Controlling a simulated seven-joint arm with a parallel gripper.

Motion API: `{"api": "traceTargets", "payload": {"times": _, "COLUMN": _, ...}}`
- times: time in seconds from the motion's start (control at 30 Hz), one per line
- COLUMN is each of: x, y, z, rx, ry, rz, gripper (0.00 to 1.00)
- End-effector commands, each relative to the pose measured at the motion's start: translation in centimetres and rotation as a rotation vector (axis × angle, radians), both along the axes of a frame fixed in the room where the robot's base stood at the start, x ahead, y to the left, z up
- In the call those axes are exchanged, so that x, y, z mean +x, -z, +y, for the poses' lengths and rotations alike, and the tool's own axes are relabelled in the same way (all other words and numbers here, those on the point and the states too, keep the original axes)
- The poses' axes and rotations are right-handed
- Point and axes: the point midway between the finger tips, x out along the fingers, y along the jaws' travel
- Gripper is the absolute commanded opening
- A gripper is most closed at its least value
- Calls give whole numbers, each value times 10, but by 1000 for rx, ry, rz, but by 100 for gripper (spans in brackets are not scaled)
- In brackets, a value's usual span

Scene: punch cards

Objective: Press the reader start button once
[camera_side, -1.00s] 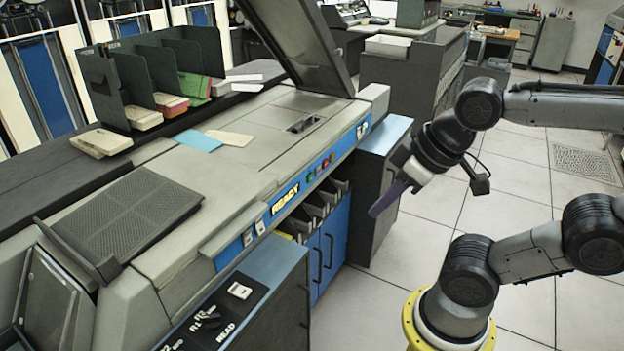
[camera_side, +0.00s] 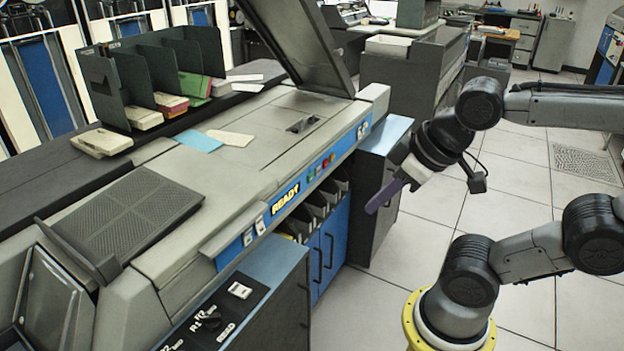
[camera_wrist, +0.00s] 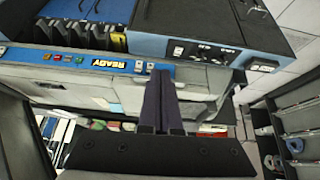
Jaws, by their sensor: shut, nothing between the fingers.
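The card reader's blue control strip (camera_side: 300,186) runs along the front edge of the grey machine. It carries a lit READY sign (camera_side: 286,198), small green and red buttons (camera_side: 318,170) to the right of it, and two pale switches (camera_side: 254,231) to the left. I cannot read which one is the start button. My gripper (camera_side: 370,208), with dark purple fingers, is shut and empty, in front of the machine and apart from the strip. In the wrist view my gripper's fingertips (camera_wrist: 162,74) appear beside the pale switches (camera_wrist: 144,67), with the READY sign (camera_wrist: 116,64) to their left.
A blue-topped cabinet with a dark READ panel (camera_side: 225,315) stands front left. Card bins with blue doors (camera_side: 325,240) lie below the strip. A dark cabinet (camera_side: 375,190) stands behind my gripper. The floor (camera_side: 430,235) around my gripper is open.

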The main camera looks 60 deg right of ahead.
Motion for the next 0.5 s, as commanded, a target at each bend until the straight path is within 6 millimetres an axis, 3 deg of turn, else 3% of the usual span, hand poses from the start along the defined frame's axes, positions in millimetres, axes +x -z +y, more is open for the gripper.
{"api": "traceTargets", "payload": {"times": 0.17, "x": 40, "y": -36, "z": -13, "rx": -145, "ry": -97, "rz": -192, "gripper": 0}}
{"api": "traceTargets", "payload": {"times": 0.3, "x": 90, "y": -69, "z": -30, "rx": -328, "ry": -193, "rz": -329, "gripper": 0}}
{"api": "traceTargets", "payload": {"times": 0.5, "x": 170, "y": -94, "z": -64, "rx": -600, "ry": -325, "rz": -427, "gripper": 0}}
